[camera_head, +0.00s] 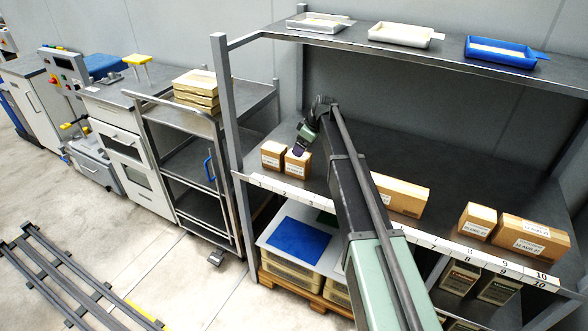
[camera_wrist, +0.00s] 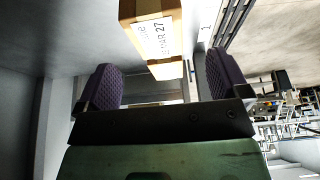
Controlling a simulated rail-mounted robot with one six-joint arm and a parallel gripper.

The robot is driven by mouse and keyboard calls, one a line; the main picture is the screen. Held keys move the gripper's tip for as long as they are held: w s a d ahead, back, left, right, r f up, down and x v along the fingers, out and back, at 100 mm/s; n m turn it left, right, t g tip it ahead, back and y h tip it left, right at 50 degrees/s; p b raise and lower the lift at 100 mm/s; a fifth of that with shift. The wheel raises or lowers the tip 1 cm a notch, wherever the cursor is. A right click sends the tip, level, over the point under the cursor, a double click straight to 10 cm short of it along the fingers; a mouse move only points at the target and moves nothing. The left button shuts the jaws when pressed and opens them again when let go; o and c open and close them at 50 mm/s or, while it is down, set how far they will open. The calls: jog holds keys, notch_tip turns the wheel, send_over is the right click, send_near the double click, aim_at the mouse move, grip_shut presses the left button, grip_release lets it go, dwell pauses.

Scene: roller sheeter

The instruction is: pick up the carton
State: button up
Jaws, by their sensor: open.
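Two small brown cartons stand side by side at the left end of the middle shelf: the left carton (camera_head: 272,154) and the right carton (camera_head: 297,164). My gripper (camera_head: 301,146) is just above and behind the right one in the head view. In the wrist view, a brown carton (camera_wrist: 151,32) with a white label ending in "27" lies ahead of my gripper (camera_wrist: 164,80). The dark purple finger pads are wide apart, with nothing held between them. The carton's far part is cut off by the frame's top edge.
A long carton (camera_head: 401,194) stands to the right behind my arm, with a small carton (camera_head: 477,220) and another long carton (camera_head: 531,240) farther right. The upper shelf (camera_head: 345,40) holds trays. A steel cart (camera_head: 190,140) stands left of the rack's post (camera_head: 225,100).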

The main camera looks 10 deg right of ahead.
aim_at(297, 159)
jog(key=b+x, duration=0.1)
jog(key=x, duration=0.2)
jog(key=shift+d+f, duration=0.15)
jog(key=shift+f+b, duration=0.25)
jog(key=shift+b, duration=0.2)
jog(key=shift+w+a+r, duration=0.1)
jog(key=shift+a+r, duration=0.05)
jog(key=shift+a, duration=0.1)
jog(key=b+x, duration=0.5)
jog(key=shift+d+f, duration=0.2)
jog(key=shift+f, duration=0.05)
jog(key=shift+r+p, duration=0.25)
jog(key=shift+p, duration=0.05)
jog(key=shift+c, duration=0.2)
jog(key=c, duration=1)
notch_tip(297, 159, up, 20)
jog(key=p, duration=2)
